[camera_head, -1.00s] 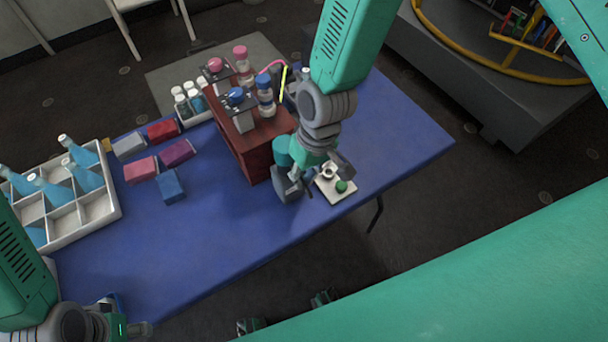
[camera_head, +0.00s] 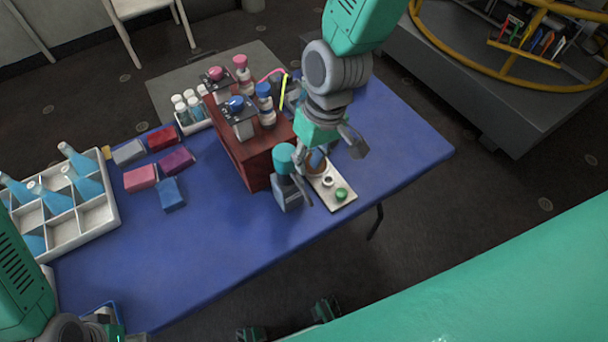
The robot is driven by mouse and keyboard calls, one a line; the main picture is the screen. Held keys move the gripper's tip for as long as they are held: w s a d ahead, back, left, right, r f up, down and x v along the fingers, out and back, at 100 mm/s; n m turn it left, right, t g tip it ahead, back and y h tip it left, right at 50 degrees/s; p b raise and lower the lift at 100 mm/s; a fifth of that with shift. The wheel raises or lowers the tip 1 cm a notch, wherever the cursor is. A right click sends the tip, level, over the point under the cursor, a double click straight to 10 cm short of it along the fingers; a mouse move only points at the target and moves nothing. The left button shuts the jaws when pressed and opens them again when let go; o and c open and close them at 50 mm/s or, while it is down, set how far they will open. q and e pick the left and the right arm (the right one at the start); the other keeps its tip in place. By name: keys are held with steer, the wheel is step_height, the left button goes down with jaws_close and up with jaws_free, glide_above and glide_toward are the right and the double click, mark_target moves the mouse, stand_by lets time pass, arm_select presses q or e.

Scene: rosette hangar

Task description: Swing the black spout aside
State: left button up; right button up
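My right gripper (camera_head: 332,178) is open, its two fingers spread apart over the table beside the dark red cabinet (camera_head: 258,165). A brownish round thing (camera_head: 316,163) shows between the fingers, partly hidden; I cannot tell whether they touch it. Two dispensers stand on the cabinet, one with a blue knob (camera_head: 235,104) and one with a pink knob (camera_head: 215,73). Dark parts show around the knobs, but I cannot clearly make out which is the black spout. My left gripper (camera_head: 112,326) is at the bottom left, mostly cut off, its fingers unclear.
A small white tray (camera_head: 331,201) with a green piece (camera_head: 341,194) lies by the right gripper. Colored blocks (camera_head: 171,192) and a white crate (camera_head: 113,212) of blue bottles stand left. The blue table's (camera_head: 215,265) front middle is clear.

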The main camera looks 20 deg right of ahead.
steer(key=r, duration=0.4)
steer(key=shift+w+d+r, duration=0.15)
steer(key=shift+d, duration=0.15)
